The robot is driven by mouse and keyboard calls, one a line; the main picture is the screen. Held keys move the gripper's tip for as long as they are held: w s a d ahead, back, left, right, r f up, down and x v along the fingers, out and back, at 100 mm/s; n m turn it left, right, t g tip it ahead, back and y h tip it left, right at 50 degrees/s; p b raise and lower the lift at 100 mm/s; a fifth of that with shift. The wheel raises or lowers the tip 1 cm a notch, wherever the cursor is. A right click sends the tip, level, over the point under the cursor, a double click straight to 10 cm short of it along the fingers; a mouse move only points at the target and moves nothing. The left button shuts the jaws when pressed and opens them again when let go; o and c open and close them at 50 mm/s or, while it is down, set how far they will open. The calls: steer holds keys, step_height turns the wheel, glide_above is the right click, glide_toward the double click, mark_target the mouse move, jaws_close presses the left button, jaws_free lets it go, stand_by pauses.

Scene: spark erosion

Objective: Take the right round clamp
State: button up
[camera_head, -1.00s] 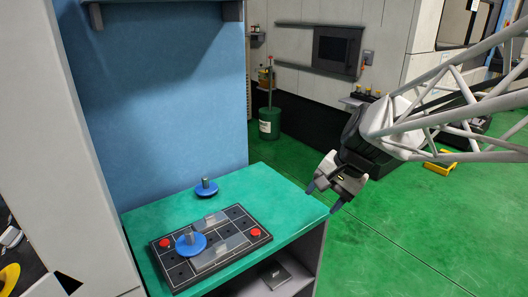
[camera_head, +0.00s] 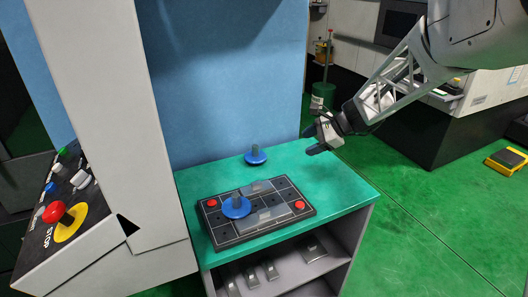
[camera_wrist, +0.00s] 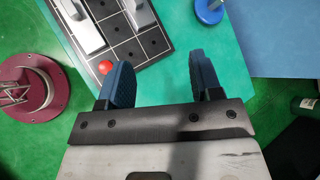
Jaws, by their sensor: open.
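Two blue round clamps with grey stems are in the head view. The right round clamp (camera_head: 256,157) stands upright on the green tabletop behind the dark plate. It also shows, partly cut off, at the top of the wrist view (camera_wrist: 209,12). The left round clamp (camera_head: 236,208) sits on the dark gridded plate (camera_head: 285,190). My gripper (camera_head: 311,141) is open and empty, to the right of the right round clamp and apart from it. In the wrist view my two dark blue fingers (camera_wrist: 160,68) are spread, with only green surface between them.
The plate carries grey blocks (camera_head: 266,217) and two red knobs (camera_head: 299,204). A blue wall (camera_head: 240,90) rises behind the table. A shelf below holds several grey metal parts (camera_head: 270,269). A control panel with a red stop button (camera_head: 54,212) is at left. The tabletop's right part is bare.

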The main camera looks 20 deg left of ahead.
steer(key=w+a+f+m+y, duration=0.2)
steer(key=w+a+f, duration=0.3)
steer(key=w+a, duration=0.15)
steer(key=m+y, duration=0.2)
steer(key=m, duration=0.3)
glide_toward(255, 149)
steer(key=shift+w+a+f+t, duration=0.15)
steer(key=shift+w+a+f, duration=0.1)
steer(key=shift+a+f, duration=0.3)
steer(key=shift+w+a+f+t, duration=0.15)
steer(key=shift+w+a+f, duration=0.1)
steer(key=shift+a+f, duration=0.25)
steer(key=shift+a+r, duration=0.1)
steer(key=shift+x, duration=1.3)
steer(key=shift+x, duration=2.6)
